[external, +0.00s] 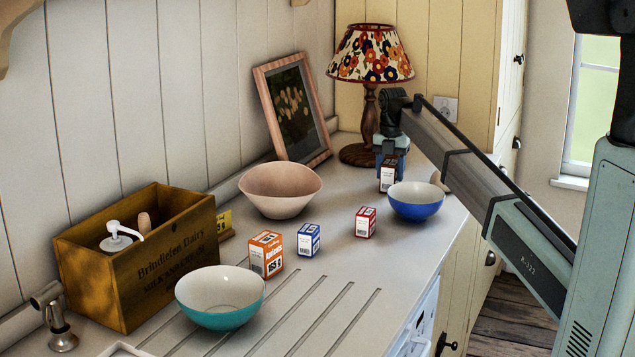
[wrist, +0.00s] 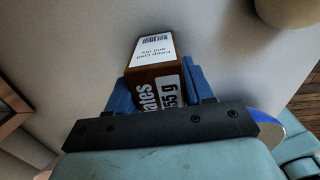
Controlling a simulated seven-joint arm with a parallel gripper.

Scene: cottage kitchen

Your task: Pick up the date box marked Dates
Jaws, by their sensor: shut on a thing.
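The date box (wrist: 150,80) is brown with a white label. In the wrist view it shows part of the lettering, "ates" and "55 g", and a white panel reading "Keep cool and dry". My gripper (wrist: 158,88) is shut on it, with a blue finger on each side. In the external view the date box (external: 387,178) hangs under my gripper (external: 390,160), just behind the blue bowl. I cannot tell whether its base touches the counter.
A blue bowl (external: 416,208) stands right beside the box, and a lamp (external: 362,154) behind it. Red (external: 365,222), blue (external: 308,240) and orange (external: 266,257) boxes, a pink bowl (external: 280,200), a teal bowl (external: 222,310) and a wooden crate (external: 140,280) stand further left.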

